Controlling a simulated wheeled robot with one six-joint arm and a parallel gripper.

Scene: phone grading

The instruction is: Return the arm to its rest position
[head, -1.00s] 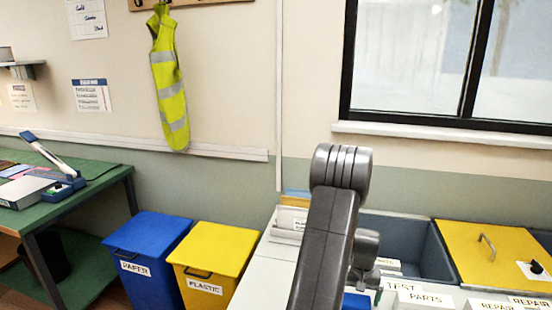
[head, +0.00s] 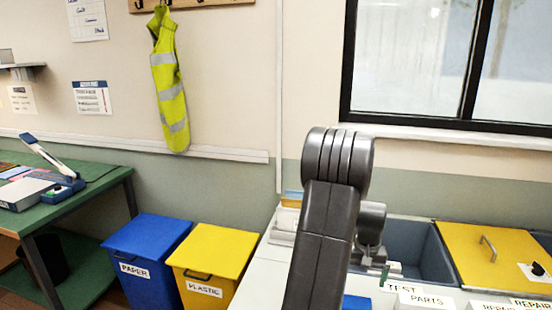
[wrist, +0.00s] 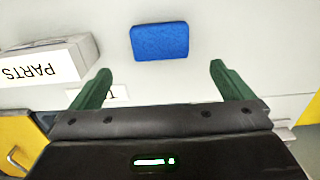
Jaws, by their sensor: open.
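My arm (head: 325,220) reaches up and over the white worktop in the head view, with its elbow in front of the wall and its wrist behind the upper link. My gripper (wrist: 160,76) shows in the wrist view with two green fingers spread wide and nothing between them. It is above the worktop. A blue block-like pad (wrist: 160,41) lies on the worktop beyond the fingertips, apart from them. In the head view a green finger (head: 385,273) shows near the bin labels; most of the gripper is hidden by my arm.
A white PARTS label block (wrist: 45,65) stands left of the gripper in the wrist view. A grey bin (head: 415,250) and a yellow lid (head: 485,250) are at the right. Blue paper (head: 145,250) and yellow plastic (head: 212,260) bins stand left, beside a green table (head: 90,185).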

